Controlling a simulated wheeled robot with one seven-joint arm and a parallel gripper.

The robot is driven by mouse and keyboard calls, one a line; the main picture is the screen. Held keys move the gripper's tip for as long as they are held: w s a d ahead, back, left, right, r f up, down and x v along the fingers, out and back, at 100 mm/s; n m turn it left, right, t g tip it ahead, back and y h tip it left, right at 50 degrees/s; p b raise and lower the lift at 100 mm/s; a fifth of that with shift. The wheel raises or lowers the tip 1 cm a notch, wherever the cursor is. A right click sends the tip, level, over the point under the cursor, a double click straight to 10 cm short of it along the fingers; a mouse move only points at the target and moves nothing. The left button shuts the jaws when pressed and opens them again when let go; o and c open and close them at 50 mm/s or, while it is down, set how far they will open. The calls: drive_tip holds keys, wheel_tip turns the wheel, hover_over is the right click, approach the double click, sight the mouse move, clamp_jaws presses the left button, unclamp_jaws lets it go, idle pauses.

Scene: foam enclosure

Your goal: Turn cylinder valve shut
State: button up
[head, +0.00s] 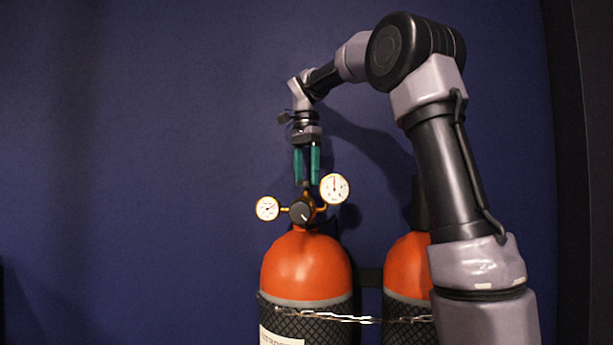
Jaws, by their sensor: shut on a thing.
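An orange gas cylinder (305,265) with a black mesh sleeve stands upright in the middle of the head view. On its top is a brass regulator with a dark round knob (302,211), a left gauge (267,208) and a higher right gauge (335,188). My gripper (306,183) points straight down above the regulator, with green fingers. The fingers are shut on the top part of the cylinder valve, just behind the knob and left of the right gauge. The valve handle itself is mostly hidden between and below the fingertips.
A second orange cylinder (406,265) with a dark top stands to the right, partly behind my arm. A chain (340,318) runs across both cylinders. A dark blue wall (140,130) is close behind. The space left of the cylinders looks clear.

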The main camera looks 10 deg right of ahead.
drive_tip(key=o, duration=1.4)
wheel_tip(320, 180, up, 11)
drive_tip(key=shift+f, duration=0.1)
